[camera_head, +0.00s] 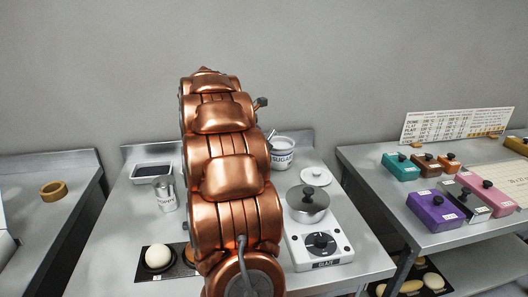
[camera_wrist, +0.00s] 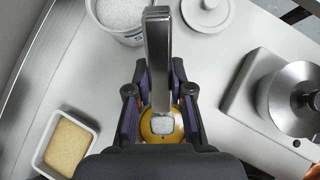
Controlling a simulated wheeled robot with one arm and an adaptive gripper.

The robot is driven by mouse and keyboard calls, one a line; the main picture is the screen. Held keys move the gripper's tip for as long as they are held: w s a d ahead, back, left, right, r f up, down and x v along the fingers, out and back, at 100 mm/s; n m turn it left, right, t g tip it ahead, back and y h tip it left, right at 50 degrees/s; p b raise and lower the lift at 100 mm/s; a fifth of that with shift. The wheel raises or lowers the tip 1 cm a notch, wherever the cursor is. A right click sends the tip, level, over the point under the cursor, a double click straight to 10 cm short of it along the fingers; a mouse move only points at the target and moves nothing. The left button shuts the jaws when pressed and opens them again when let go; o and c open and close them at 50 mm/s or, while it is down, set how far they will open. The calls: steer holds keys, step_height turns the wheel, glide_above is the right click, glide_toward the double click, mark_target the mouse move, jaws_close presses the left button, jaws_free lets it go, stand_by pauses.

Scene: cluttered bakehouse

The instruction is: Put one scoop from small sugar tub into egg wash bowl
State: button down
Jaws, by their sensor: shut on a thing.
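The white tub labelled SUGAR (camera_head: 281,158) stands behind and right of my arm in the head view. In the wrist view the tub (camera_wrist: 108,32) is at the top left, open and full of white grains. My gripper (camera_wrist: 160,100) is shut on a metal scoop (camera_wrist: 158,50), its long handle pointing up the picture. White sugar (camera_wrist: 162,126) shows at the scoop's lower end. A round yellow patch (camera_wrist: 149,128), seemingly the egg wash bowl, lies beneath that end, partly hidden by my fingers. I cannot tell the height between them. My arm hides gripper and bowl in the head view.
A white lid (camera_head: 315,177) lies right of the tub. A scale-like appliance (camera_head: 325,250) bears a lidded metal pot (camera_head: 308,203). A square dish of yellow stuff (camera_wrist: 68,146) is at lower left. A metal shaker (camera_head: 165,194) and dark tray (camera_head: 154,171) stand left of my arm.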

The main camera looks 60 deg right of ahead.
steer(key=shift+a+f+b, duration=0.1)
steer(key=shift+b, duration=0.2)
steer(key=a+h+b, duration=0.1)
steer(key=b, duration=0.1)
steer(key=w+a+r+g+h+b, duration=0.1)
steer(key=h+b, duration=0.1)
steer(key=shift+a+r+b, duration=0.15)
steer(key=shift+a+b, duration=0.1)
steer(key=shift+b, duration=0.1)
steer(key=h, duration=0.1)
steer(key=a+b, duration=0.1)
steer(key=a+g+h+b, duration=0.1)
steer(key=shift+w+r+h, duration=0.25)
steer(key=shift+w+h, duration=0.05)
steer(key=shift+w, duration=0.1)
steer(key=a+h+b, duration=0.1)
steer(key=a+g+h+b, duration=0.1)
steer(key=shift+w+f+b, duration=0.1)
steer(key=shift+w+b, duration=0.2)
steer(key=shift+w, duration=0.1)
steer(key=shift+w+a+h+b, duration=0.2)
steer(key=shift+a+h+b, duration=0.2)
steer(key=shift+h, duration=0.1)
